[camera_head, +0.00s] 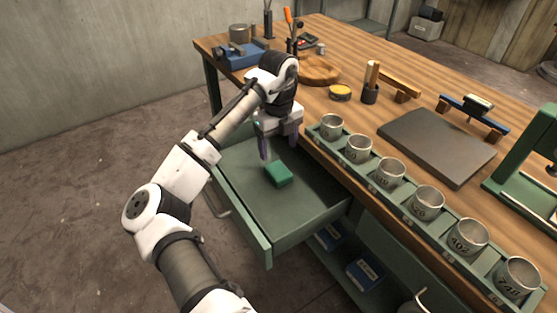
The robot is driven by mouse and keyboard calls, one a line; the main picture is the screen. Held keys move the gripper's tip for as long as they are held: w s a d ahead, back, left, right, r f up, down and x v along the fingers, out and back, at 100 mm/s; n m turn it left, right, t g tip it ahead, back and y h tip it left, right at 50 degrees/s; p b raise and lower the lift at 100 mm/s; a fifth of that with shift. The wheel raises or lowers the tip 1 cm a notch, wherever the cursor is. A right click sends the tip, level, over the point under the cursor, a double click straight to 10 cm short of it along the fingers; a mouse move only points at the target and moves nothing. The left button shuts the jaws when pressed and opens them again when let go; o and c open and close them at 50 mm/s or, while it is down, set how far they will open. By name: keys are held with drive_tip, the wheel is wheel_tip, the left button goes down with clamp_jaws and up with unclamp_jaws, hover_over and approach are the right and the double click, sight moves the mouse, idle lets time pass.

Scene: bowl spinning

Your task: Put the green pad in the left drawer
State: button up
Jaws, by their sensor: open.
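The green pad (279,174) is a small block lying on the floor of the open drawer, near its middle. The drawer (254,225) is a green tray pulled out from the left end of the wooden workbench. My gripper (279,147) points down over the drawer, just above and behind the pad. Its jaws are open, with nothing seen between them. The pad looks apart from the fingers.
A rack of metal cups (358,149) runs along the bench's front edge, right of the drawer. A dark grey plate (436,146) lies on the benchtop (385,102). Blue boxes (365,272) sit on a shelf below. The floor left of the drawer is clear.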

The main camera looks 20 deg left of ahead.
wheel_tip(320, 180, up, 4)
drive_tip(key=shift+f, duration=0.15)
drive_tip(key=shift+a, duration=0.1)
idle(1.0)
